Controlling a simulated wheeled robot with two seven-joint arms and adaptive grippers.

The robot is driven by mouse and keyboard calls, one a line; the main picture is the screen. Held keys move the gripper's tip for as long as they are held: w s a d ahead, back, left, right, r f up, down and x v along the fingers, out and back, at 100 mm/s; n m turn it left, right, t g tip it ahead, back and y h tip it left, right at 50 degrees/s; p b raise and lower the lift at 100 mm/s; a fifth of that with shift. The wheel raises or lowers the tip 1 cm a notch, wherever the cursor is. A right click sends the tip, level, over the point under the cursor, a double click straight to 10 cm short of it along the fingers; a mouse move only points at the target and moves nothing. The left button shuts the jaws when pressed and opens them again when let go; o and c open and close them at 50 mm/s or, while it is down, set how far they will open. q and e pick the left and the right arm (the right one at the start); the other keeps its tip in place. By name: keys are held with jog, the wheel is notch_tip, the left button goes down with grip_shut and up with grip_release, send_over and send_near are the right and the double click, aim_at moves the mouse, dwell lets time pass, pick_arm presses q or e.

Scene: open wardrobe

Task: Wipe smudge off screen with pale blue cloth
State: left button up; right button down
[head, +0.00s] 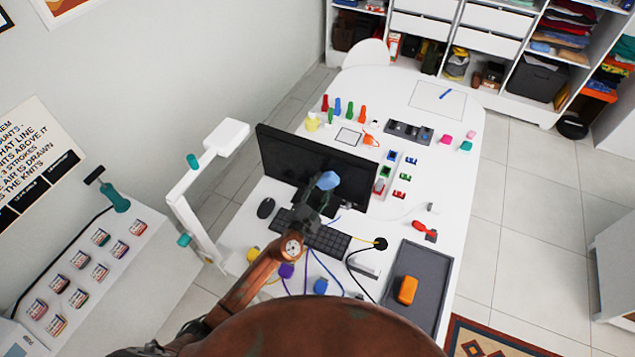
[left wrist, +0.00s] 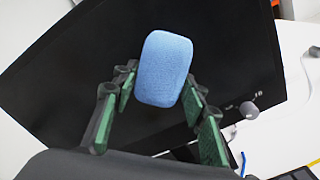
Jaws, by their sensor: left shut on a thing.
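The pale blue cloth (head: 328,180) is a rounded, padded bundle held up in front of the black monitor screen (head: 290,160). My left gripper (head: 322,192) is shut on it. In the left wrist view the cloth (left wrist: 164,68) sits between the green-padded fingertips (left wrist: 160,88), with the dark screen (left wrist: 70,80) behind it. I cannot tell whether the cloth touches the screen. I cannot make out a smudge; the cloth and gripper cover part of the screen. My right gripper is not in view.
A keyboard (head: 325,236) and mouse (head: 265,208) lie below the screen on the white desk (head: 400,215). Cables run near my left arm. A grey tray (head: 424,270) with an orange object (head: 407,290) is at the right. A white lamp (head: 182,195) stands left.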

aim_at(292, 164)
pick_arm(q)
jog(key=shift+s+d+p, duration=0.3)
jog(key=shift+d, duration=0.55)
jog(key=shift+s+d+p, duration=0.25)
jog(key=shift+d, duration=0.6)
jog(key=shift+a, duration=0.15)
